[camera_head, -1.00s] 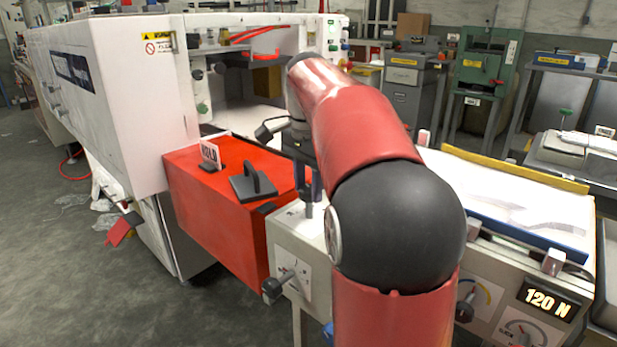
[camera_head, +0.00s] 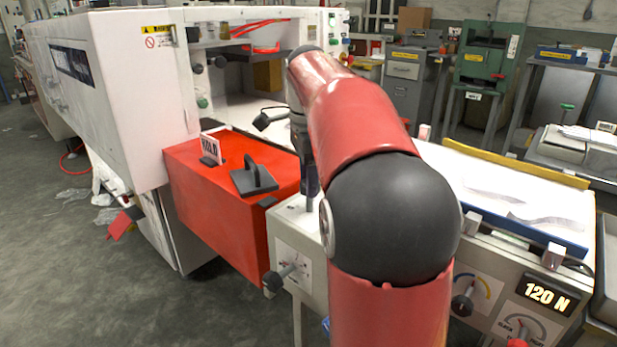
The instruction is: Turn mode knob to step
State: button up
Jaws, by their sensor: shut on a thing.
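My gripper (camera_head: 309,184) points down at the top of the beige control box (camera_head: 313,290), just right of the red block. Its dark fingers are close together and shut on a small upright knob there. The knob's grip is mostly hidden by the fingers, and its label and setting cannot be read. On the front of the same box a black-ended knob (camera_head: 289,271) sits on a white dial plate. I cannot tell from the markings which of these is the mode knob. My red and black arm covers the box's right part.
At right, a bench with a white top (camera_head: 500,195) has more front dials and a 120 N display (camera_head: 548,295). Open floor lies at left.

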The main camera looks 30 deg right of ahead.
jog(key=o, duration=1)
jog(key=shift+r, duration=3.9)
